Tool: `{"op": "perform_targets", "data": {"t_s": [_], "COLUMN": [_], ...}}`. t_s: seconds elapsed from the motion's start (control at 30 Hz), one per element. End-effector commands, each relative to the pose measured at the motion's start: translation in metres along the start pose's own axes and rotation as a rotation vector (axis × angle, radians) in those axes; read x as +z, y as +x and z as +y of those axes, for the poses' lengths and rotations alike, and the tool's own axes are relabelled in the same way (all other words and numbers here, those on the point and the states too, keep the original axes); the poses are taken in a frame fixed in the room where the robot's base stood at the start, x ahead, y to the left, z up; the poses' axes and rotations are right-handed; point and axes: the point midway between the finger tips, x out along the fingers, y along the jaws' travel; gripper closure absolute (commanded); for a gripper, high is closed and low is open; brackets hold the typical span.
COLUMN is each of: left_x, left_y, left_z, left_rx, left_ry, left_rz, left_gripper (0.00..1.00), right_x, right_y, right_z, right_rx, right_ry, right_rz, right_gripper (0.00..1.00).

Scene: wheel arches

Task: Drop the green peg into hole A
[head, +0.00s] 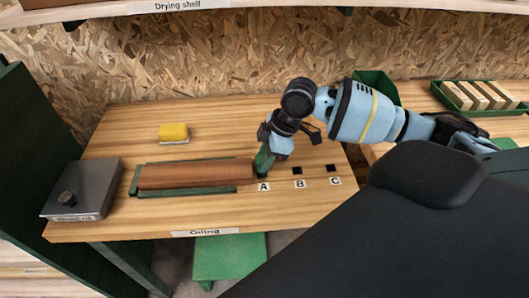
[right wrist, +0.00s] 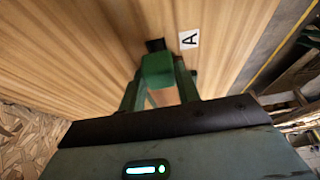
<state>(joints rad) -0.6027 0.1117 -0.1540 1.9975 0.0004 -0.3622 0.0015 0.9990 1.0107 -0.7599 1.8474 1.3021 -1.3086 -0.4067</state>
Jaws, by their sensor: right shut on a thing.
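The green peg (right wrist: 157,71) is held between the fingers of my right gripper (right wrist: 160,84), which is shut on it. In the head view, the green peg (head: 263,160) and my right gripper (head: 266,155) are at the right end of the brown board. Hole A (right wrist: 155,45) shows as a dark square just beyond the peg, beside the label A (right wrist: 189,39). Part of the hole is hidden by the peg. I cannot tell how high the peg is above the table. My left gripper is not in view.
Hole B (head: 297,170) and hole C (head: 331,167) are dark squares to the right. A brown board (head: 195,174) lies between green rails on the table. A yellow sponge (head: 173,131) and a grey metal box (head: 82,190) are at the left. A green bin (head: 376,84) stands behind my arm.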

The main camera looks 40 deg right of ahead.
Motion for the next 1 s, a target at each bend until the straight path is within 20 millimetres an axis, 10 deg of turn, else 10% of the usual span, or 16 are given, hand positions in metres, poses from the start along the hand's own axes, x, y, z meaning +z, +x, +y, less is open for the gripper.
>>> {"op": "perform_targets", "data": {"t_s": [0.37, 0.4, 0.6, 1.0], "left_x": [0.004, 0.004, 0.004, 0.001], "left_y": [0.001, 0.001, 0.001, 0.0], "left_z": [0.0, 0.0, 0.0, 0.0], "left_rx": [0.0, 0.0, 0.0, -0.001], "left_ry": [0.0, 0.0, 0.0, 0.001], "left_rz": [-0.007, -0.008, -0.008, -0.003], "left_gripper": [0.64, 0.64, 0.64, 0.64], "right_x": [0.001, 0.001, 0.001, 0.001], "right_y": [0.003, 0.003, 0.003, -0.01], "right_z": [0.0, 0.0, 0.0, 0.001], "right_rx": [0.001, 0.001, 0.0, 0.002], "right_ry": [-0.001, -0.001, 0.0, 0.0], "right_rz": [0.0, 0.0, 0.0, 0.0], "right_gripper": [0.92, 0.65, 0.42, 0.42]}}
